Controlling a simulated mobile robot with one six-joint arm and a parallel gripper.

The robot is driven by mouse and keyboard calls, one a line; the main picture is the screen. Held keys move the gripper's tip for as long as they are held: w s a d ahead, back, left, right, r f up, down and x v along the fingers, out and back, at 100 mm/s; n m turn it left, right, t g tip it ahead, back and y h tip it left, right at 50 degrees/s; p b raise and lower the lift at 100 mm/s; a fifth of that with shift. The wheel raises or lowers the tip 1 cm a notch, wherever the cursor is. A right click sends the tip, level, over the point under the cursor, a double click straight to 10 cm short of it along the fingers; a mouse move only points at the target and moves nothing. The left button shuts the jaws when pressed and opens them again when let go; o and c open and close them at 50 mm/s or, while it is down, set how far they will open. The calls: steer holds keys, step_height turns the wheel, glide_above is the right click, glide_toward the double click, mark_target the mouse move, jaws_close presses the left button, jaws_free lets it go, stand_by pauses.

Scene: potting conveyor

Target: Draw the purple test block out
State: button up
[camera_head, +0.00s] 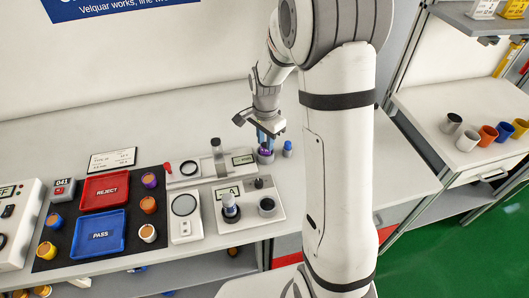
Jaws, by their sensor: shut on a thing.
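The purple test block (266,150) shows as a small purple band low in a round grey holder (266,159) on the bench. My gripper (264,139) points down directly over the holder, with light blue parts at its fingertips reaching to the purple. It is shut on the purple block. The block's lower part is hidden in the holder, and I cannot tell whether it has lifted at all.
A blue-capped piece (287,149) stands close right of the holder. A fixture plate (270,228) with a dial and posts is in front. At left are a red REJECT tray (104,174), a blue PASS tray (76,252) and several coloured pots. The bench behind is clear.

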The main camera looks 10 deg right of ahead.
steer(key=shift+r, duration=0.15)
steer(key=shift+r+p, duration=1.45)
steer(key=shift+r, duration=0.65)
steer(key=shift+r, duration=0.15)
steer(key=shift+r+p, duration=1)
steer(key=shift+r, duration=0.35)
steer(key=shift+r, duration=0.15)
step_height(320, 180, up, 7)
steer(key=p, duration=0.5)
glide_above(265, 145)
steer(key=shift+d, duration=0.1)
steer(key=shift+f, duration=0.2)
